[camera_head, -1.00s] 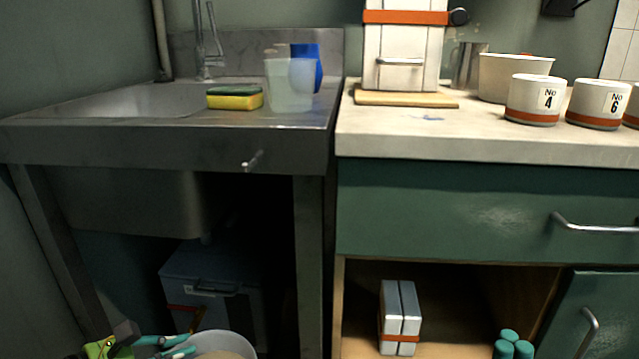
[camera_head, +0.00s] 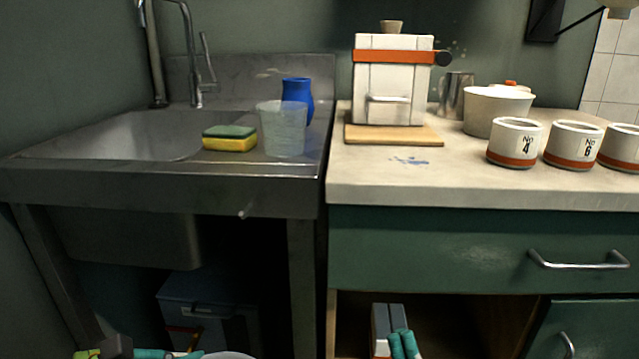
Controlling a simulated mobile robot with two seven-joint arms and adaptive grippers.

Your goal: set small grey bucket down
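A pale grey bucket (camera_head: 228,356) shows only as a sliver of rim at the bottom edge of the head view. The rest of it is cut off. My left gripper (camera_head: 150,354), with green, black and teal parts, is just left of this rim. Most of it is out of the frame, so I cannot tell whether it grips the bucket. My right gripper (camera_head: 404,345) shows its teal fingers close together, with nothing seen between them. It is in front of the open lower shelf, overlapping a silver block there.
The steel sink (camera_head: 120,137) holds a sponge (camera_head: 230,138), a translucent cup (camera_head: 282,132) and a blue vase (camera_head: 299,95) on its ledge. The counter (camera_head: 400,178) carries a small white kiln (camera_head: 390,85), a white bowl (camera_head: 497,108) and numbered pots (camera_head: 515,143). Its front part is clear.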

